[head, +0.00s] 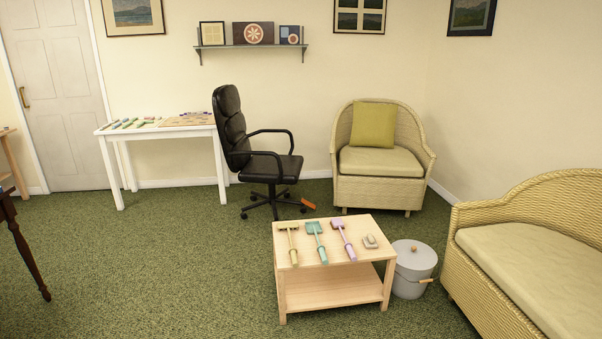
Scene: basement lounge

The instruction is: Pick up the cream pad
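A small cream-grey block (370,241) lies on the right end of the low wooden table (300,253); it looks like the cream pad, though it is too small to be certain. To its left on the same table lie a purple long-handled tool (344,240), a teal one (316,242) and a yellow-green one (289,242). Neither of my grippers is in view.
A grey lidded bin (412,269) stands right of the low table. A wicker sofa (490,277) is at the right. Behind are a wicker armchair (380,161), a black office chair (258,155) and a white desk (160,130).

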